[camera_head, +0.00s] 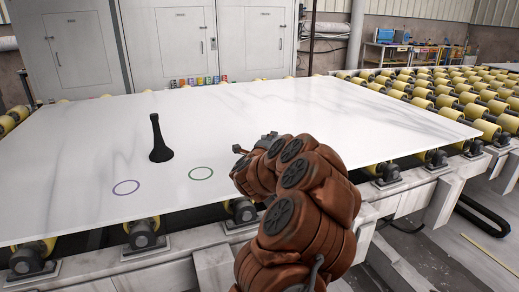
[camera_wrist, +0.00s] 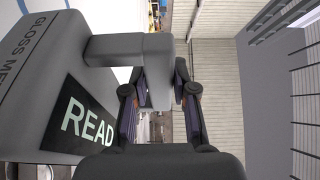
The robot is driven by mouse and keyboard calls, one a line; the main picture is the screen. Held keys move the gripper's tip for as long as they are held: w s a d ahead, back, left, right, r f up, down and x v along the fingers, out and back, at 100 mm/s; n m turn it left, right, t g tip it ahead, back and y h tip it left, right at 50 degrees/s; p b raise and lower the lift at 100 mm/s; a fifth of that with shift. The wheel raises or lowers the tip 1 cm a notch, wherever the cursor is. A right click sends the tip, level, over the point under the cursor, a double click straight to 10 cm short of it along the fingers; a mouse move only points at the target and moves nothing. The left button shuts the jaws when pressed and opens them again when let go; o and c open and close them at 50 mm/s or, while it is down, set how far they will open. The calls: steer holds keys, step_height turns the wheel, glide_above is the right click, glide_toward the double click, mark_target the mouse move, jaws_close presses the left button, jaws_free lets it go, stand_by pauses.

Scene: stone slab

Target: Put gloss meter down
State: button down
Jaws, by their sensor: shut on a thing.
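The gloss meter (camera_wrist: 45,85) is a dark grey box in the wrist view, with "GLOSS ME" lettering and a black panel reading "READ". A grey handle (camera_wrist: 125,48) sticks out from it. My gripper (camera_wrist: 160,95) is shut on this handle, its two dark fingers on either side. In the head view my brown-covered arm hides the meter and most of the gripper. Whether the meter touches the slab cannot be told.
A black, tall, flared object (camera_head: 160,142) stands on the slab behind the rings. Small coloured items (camera_head: 195,81) line the slab's far edge. Yellow rollers (camera_head: 440,93) lie around the slab. Much of the slab is bare.

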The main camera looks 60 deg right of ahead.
steer(key=w+d+f+p, duration=0.2)
steer(key=w+d+f, duration=0.2)
steer(key=w+d, duration=0.6)
steer(key=shift+w+d+f+p, duration=0.2)
steer(key=shift+w+f+p, duration=0.2)
steer(key=shift+w, duration=0.15)
stand_by(0.5)
steer(key=shift+f, duration=0.15)
steer(key=c, duration=0.9)
jaws_free()
steer(key=shift+c, duration=0.2)
steer(key=b+v, duration=0.1)
steer(key=v, duration=1.1)
steer(key=shift+b, duration=0.3)
